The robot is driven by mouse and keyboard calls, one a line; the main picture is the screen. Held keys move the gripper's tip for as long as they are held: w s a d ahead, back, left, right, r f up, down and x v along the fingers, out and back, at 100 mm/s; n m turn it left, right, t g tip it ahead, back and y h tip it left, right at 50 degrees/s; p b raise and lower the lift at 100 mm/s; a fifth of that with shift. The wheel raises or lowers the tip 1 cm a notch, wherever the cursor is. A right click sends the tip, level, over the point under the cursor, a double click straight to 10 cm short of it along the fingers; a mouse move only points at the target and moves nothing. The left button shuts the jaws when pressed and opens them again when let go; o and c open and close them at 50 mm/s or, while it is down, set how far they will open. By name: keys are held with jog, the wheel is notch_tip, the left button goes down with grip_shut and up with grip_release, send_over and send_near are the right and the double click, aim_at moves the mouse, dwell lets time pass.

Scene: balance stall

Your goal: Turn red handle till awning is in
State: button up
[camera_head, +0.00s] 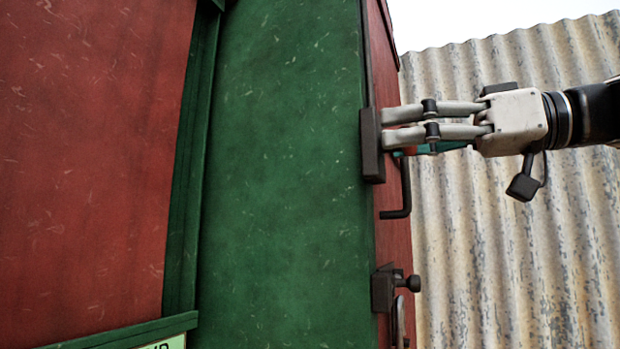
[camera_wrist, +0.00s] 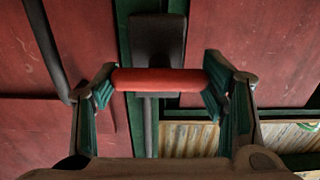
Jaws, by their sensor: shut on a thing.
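The red handle (camera_wrist: 160,80) lies crosswise between the two fingers of my gripper (camera_wrist: 161,86) in the wrist view. My gripper is shut on it, with a finger at each end. A dark block (camera_wrist: 157,38) and a thin dark rod (camera_wrist: 150,125) show behind the handle. In the head view my gripper (camera_head: 384,126) reaches in from the right to a dark bracket (camera_head: 372,150) on the stall's edge. The fingers mostly hide the handle there. A bent dark rod (camera_head: 405,190) hangs just below them. I cannot make out the awning in either view.
The stall's green panel (camera_head: 285,180) and red panel (camera_head: 90,150) fill the left. A dark latch-like fitting (camera_head: 384,287) sticks out below my gripper. A corrugated metal wall (camera_head: 500,260) stands behind on the right. Open space shows below my arm.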

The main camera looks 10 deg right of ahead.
jog(key=o, duration=1.2)
jog(key=shift+c, duration=0.2)
jog(key=v, duration=1.2)
